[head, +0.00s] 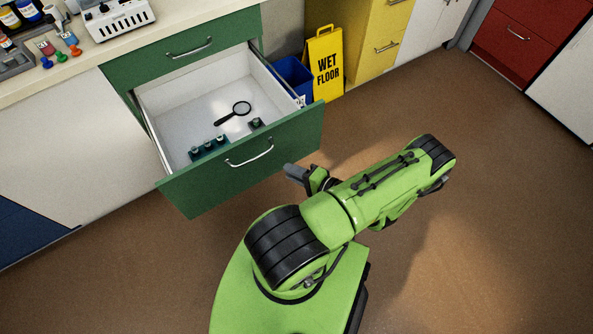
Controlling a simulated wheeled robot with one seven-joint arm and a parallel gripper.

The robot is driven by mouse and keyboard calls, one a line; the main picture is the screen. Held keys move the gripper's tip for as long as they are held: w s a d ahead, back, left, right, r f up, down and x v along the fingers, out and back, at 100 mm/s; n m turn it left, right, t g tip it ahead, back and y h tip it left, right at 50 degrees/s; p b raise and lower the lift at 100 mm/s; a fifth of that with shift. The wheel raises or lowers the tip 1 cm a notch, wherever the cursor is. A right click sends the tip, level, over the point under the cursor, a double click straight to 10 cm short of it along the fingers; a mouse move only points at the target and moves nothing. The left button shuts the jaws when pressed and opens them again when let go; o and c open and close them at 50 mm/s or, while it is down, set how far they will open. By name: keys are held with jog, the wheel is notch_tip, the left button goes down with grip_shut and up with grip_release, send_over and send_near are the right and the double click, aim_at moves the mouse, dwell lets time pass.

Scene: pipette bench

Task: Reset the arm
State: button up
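My green arm is folded over the brown floor in the middle of the head view. My gripper (302,175) shows only in part, as grey and black pieces, beside the front of the open drawer and to the right of its handle. Most of the gripper is hidden behind the arm. I cannot tell whether its fingers are open or shut, or whether it touches the drawer front.
An open green drawer (200,190) juts from the bench, holding a magnifying glass (241,109) and dark small racks (208,148). A yellow wet floor sign (325,65) and a blue bin (292,78) stand to its right. Floor to the right is clear.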

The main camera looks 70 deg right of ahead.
jog(key=shift+s+a+r, duration=0.1)
jog(key=shift+s+r, duration=0.05)
jog(key=shift+s, duration=0.5)
jog(key=w+a+r+n+g+y+p, duration=0.1)
jog(key=w+a+r+n+g+y, duration=0.15)
jog(key=w+r+n+g, duration=0.4)
jog(key=w+a+r+n+g+y+p, duration=0.1)
jog(key=w+a+r+n+y, duration=0.2)
jog(key=r, duration=0.6)
jog(key=w+a+r+n+g+y+p, duration=0.2)
jog(key=w+a+r+n+g, duration=0.25)
jog(key=r+n, duration=0.2)
jog(key=s+a+r+n+t+h+p, duration=0.1)
jog(key=s+a+r+n+h, duration=0.1)
jog(key=a+r, duration=0.6)
jog(key=s+a+r+n+t+h+p, duration=0.1)
jog(key=s+a+r+n+h, duration=0.1)
jog(key=s+a+r, duration=0.3)
jog(key=a+r+n, duration=0.1)
jog(key=a+r, duration=0.2)
jog(key=r, duration=0.4)
jog(key=shift+t+h, duration=0.35)
jog(key=shift+t, duration=0.05)
